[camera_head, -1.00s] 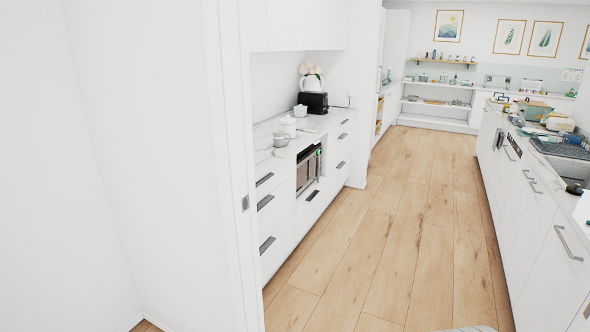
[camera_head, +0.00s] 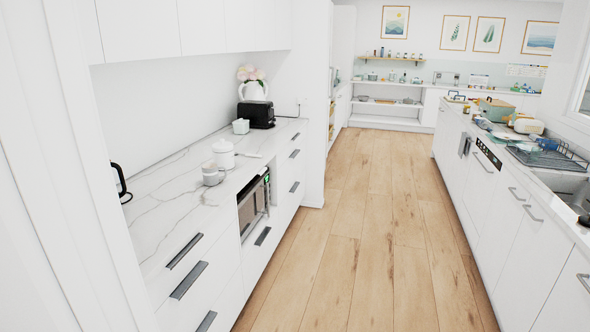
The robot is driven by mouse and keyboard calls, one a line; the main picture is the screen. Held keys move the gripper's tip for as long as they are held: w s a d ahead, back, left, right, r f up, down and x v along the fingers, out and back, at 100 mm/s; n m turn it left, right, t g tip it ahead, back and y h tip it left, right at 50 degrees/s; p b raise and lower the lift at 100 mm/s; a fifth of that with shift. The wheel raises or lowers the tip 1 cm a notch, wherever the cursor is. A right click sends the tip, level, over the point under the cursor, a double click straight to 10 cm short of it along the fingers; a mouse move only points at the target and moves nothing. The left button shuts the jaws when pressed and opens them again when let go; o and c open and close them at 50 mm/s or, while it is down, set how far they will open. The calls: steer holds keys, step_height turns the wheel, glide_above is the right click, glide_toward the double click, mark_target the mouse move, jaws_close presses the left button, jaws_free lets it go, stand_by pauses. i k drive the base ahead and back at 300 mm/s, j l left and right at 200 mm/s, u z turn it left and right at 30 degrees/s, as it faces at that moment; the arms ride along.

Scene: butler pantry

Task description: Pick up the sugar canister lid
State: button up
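A white lidded canister (camera_head: 224,155) stands on the marble counter (camera_head: 165,205) at the left, behind a pale grey cup (camera_head: 212,176). Its white lid (camera_head: 223,145) appears to sit on top, with a small knob. I cannot read any label that marks it as the sugar canister. My gripper does not show in this view.
A black toaster (camera_head: 257,114), a pale box (camera_head: 241,126) and a white vase with flowers (camera_head: 253,89) stand farther back on the counter. A black handle (camera_head: 120,184) shows at the left. The wooden floor (camera_head: 345,230) is clear between the cabinet rows.

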mark_target(221, 146)
steer(key=i+z, duration=0.15)
steer(key=i, duration=1.35)
